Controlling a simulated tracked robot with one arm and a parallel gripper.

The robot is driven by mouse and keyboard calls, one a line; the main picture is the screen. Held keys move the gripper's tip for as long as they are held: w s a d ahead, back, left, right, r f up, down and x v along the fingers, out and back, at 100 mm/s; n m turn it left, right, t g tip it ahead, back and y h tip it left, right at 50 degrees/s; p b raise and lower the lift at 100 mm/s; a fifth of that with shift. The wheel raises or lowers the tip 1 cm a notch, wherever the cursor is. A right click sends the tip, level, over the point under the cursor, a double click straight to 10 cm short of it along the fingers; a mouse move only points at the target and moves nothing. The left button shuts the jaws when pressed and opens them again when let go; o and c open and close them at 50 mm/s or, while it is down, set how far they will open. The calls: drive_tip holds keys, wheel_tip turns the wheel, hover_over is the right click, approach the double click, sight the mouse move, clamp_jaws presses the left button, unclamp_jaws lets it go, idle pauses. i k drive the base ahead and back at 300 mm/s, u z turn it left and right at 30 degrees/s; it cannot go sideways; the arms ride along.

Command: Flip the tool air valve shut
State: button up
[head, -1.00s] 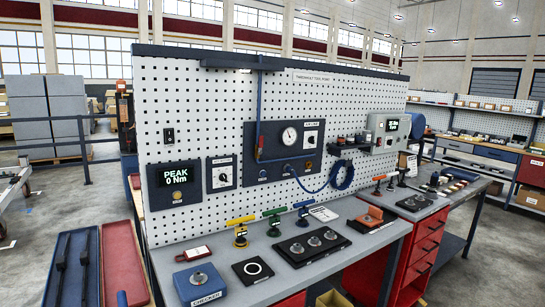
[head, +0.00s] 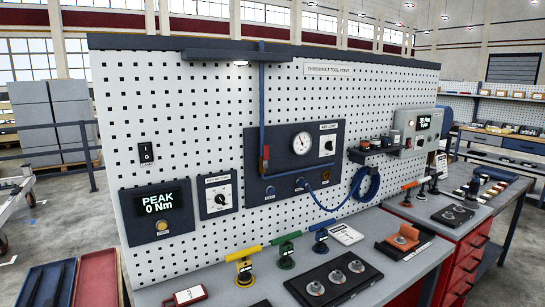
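The air panel (head: 312,172) is a dark plate on the white pegboard, with a round gauge (head: 302,142) and a selector knob marked AIR LINE (head: 328,146). A blue pipe (head: 262,95) drops down the board onto its left side. A small red lever (head: 264,158) sits on that pipe, seemingly the valve handle. It looks upright, along the pipe. A blue hose (head: 366,186) runs from the panel's lower fitting to a coil on the right. My gripper is not in view, and nothing touches the lever.
A PEAK display (head: 157,208) and a dial box (head: 217,194) are left of the panel. Several T-handled tools, including a yellow one (head: 243,262), stand on the grey bench below. A small shelf (head: 375,153) juts out right of the panel. The space before the panel looks clear.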

sight(266, 148)
drive_tip(key=k, duration=1.25)
drive_tip(key=u, duration=0.4)
drive_tip(key=i, duration=2.2)
drive_tip(key=z, duration=0.6)
